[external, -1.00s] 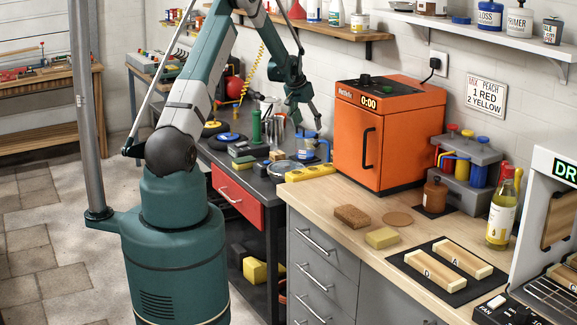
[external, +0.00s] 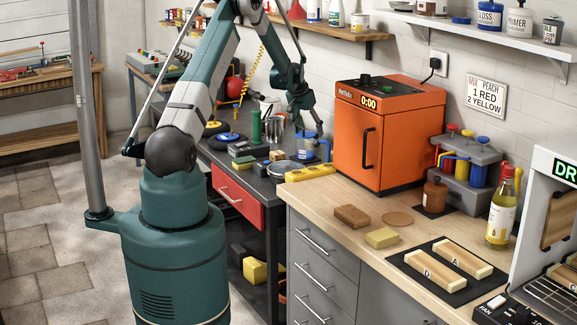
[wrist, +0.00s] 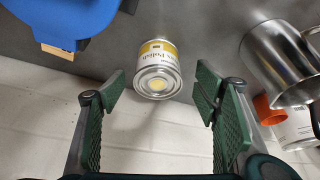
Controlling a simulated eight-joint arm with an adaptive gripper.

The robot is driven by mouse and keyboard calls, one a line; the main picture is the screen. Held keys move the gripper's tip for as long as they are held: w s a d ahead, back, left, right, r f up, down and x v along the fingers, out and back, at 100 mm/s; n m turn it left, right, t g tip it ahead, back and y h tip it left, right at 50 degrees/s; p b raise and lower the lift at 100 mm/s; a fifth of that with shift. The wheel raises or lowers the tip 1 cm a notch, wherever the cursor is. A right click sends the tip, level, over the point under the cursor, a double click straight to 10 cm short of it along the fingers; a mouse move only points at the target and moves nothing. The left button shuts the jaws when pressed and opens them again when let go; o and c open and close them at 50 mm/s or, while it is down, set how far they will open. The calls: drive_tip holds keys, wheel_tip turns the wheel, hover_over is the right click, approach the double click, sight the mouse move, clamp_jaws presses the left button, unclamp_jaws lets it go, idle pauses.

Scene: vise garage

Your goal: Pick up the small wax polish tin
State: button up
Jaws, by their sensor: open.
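The small wax polish tin (wrist: 158,68) shows in the wrist view, silver with a white and yellow label. It stands on the dark bench top, just ahead of my gripper and between the lines of its fingers. My gripper (wrist: 160,92) is open with nothing between its green ribbed fingers; the tin is beyond the fingertips. In the external view my gripper (external: 303,122) hangs over the back of the dark bench, left of the orange oven. I cannot make out the tin there.
In the wrist view a steel mug (wrist: 279,62) stands right of the tin, with an orange-and-white container (wrist: 293,126) beside it. A blue object (wrist: 65,18) is at upper left. The orange oven (external: 380,140) stands right of my gripper in the external view.

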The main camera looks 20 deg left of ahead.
drive_tip(key=shift+f, duration=0.1)
idle(0.3)
drive_tip(key=shift+x, duration=2.55)
drive_tip(key=shift+d, duration=0.15)
drive_tip(key=shift+c, duration=0.5)
drive_tip(key=c, duration=1.1)
